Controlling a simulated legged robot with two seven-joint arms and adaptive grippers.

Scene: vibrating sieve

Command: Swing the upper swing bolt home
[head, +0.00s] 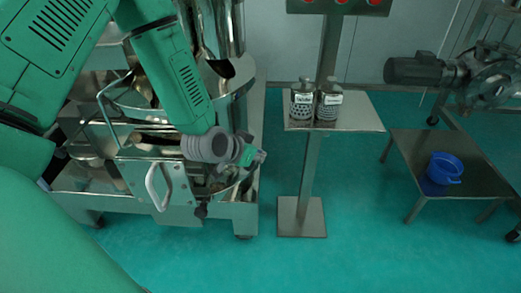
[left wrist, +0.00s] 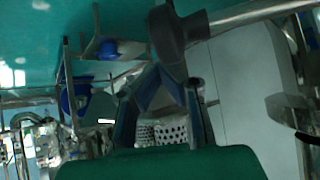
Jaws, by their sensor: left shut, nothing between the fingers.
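The steel vibrating sieve (head: 232,207) stands at the left of the head view. My left gripper (head: 262,156) is shut and empty at its right side. In the left wrist view the fingertips of the left gripper (left wrist: 163,75) come together just below a dark knob (left wrist: 168,32) on a steel rod (left wrist: 250,14), apparently a swing bolt. I cannot tell whether they touch. A dark knob (head: 201,212) hangs low at the sieve's front in the head view. My arm and gripper hide part of the sieve's rim, and the upper bolt is not clearly seen there. My right gripper is not in view.
A low table (head: 455,145) holds a blue bucket (head: 444,168). A motor unit (head: 425,70) is at the right. The green floor between is clear.

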